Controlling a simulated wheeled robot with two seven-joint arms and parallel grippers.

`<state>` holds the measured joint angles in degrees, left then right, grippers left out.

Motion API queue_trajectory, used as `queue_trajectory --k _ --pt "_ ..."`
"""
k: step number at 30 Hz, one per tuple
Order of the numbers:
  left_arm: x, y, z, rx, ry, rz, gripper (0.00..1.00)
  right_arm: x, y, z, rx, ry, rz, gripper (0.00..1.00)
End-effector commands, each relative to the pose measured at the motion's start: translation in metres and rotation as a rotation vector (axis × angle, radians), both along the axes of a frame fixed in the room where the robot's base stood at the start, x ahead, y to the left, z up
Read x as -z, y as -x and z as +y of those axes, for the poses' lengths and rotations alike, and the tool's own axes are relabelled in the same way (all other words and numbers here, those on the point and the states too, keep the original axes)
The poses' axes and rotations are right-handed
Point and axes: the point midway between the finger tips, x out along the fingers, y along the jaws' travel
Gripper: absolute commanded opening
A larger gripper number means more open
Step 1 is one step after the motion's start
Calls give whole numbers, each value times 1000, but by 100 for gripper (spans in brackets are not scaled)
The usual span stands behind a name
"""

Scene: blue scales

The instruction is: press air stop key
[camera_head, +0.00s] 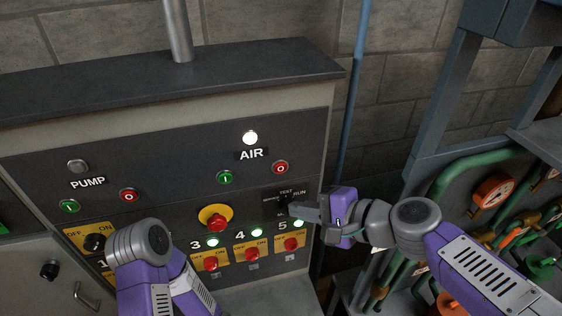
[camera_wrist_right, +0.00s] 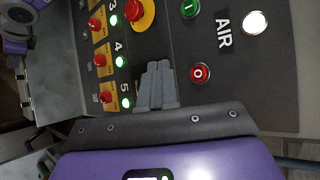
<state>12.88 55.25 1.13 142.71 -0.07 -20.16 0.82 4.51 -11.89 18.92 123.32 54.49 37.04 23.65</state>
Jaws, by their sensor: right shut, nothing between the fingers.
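The air stop key is the red round button marked O (camera_head: 280,167), to the lower right of the AIR label on the dark panel. It also shows in the right wrist view (camera_wrist_right: 200,73), just right of the fingertips. My right gripper (camera_head: 293,210) is shut and empty, in front of the panel and below the key, over the TEST/RUN selector, which it partly covers. In the right wrist view its grey fingers (camera_wrist_right: 158,75) lie together, apart from the key in the picture. My left arm stands at the lower left; its gripper is not visible.
The green AIR button (camera_head: 225,177) is left of the key, and the white AIR lamp (camera_head: 250,138) above is lit. A yellow-ringed red knob (camera_head: 215,217) and several red switches with green lamps sit below. Pipes and valves (camera_head: 493,191) stand at the right.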

Motion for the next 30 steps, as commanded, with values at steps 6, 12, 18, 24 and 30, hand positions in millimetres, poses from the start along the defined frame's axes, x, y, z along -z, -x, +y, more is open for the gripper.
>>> queue_trajectory --k 6,12,18,24,30 --pt "0 0 0 0 0 0 43 1 0 0 1 1 0 0" --pt "-3 0 0 0 0 0 43 1 -9 3 -1 2 2 0" --pt "-11 0 0 0 0 0 43 1 -34 11 0 2 4 0" --pt "-22 0 0 0 0 0 43 0 -61 20 -1 2 3 0" --pt "-26 0 0 0 0 0 43 0 -78 25 0 2 0 0"
